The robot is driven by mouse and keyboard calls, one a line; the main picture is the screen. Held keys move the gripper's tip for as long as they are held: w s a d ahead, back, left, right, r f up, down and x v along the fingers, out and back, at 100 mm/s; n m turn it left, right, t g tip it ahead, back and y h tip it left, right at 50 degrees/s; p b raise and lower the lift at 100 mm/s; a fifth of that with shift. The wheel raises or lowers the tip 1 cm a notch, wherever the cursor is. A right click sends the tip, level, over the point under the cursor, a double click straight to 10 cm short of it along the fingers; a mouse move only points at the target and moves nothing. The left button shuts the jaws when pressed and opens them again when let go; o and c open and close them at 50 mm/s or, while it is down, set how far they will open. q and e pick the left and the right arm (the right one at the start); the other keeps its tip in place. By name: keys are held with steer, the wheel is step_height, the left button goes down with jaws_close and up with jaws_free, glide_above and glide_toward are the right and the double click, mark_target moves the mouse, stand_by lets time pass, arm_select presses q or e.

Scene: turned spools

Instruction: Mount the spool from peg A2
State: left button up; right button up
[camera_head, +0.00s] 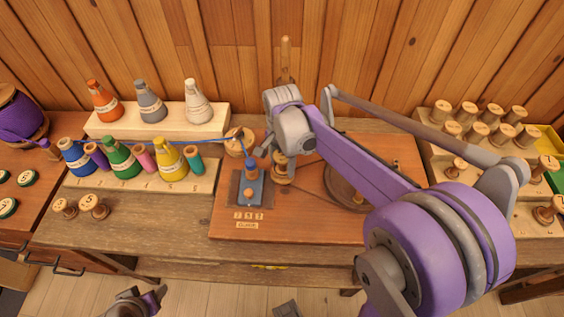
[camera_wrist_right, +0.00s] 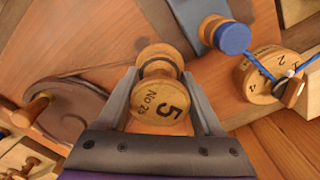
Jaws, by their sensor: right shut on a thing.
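My right gripper (camera_head: 281,155) is over the wooden board (camera_head: 300,228), its fingers largely hidden in the head view. In the right wrist view, its fingers (camera_wrist_right: 160,90) are shut on a wooden spool (camera_wrist_right: 158,103) marked "5" and "No 25". The spool also shows in the head view (camera_head: 281,168), upright just right of the blue block (camera_head: 247,188). Whether it is seated on a spindle is hidden. A wooden disc (camera_head: 238,144) with blue thread stands behind the block. My left gripper (camera_head: 135,301) is low at the bottom edge, away from the bench; its jaws are unclear.
A pale rack (camera_head: 434,164) with several wooden spools on it is at the right. A dark wheel (camera_head: 345,192) with a handle lies right of the spool. Coloured thread cones (camera_head: 122,160) stand at the left, with blue thread running from there. Two spools (camera_head: 90,205) lie front left.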

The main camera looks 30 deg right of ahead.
mark_target(282, 156)
arm_select(q)
steer(key=shift+s+f+b, duration=0.1)
steer(key=shift+f+b, duration=0.35)
arm_select(e)
steer(key=shift+f, duration=0.6)
steer(key=o, duration=1.1)
arm_select(q)
steer(key=shift+r, duration=0.1)
arm_select(e)
steer(key=shift+r, duration=0.1)
steer(key=shift+r+p, duration=1.9)
steer(key=shift+r, duration=0.95)
steer(key=shift+r+p, duration=1.4)
steer(key=shift+r, duration=1.25)
arm_select(q)
step_height(282, 156, up, 8)
steer(key=w, duration=0.2)
steer(key=shift+w, duration=0.3)
steer(key=shift+s, duration=0.1)
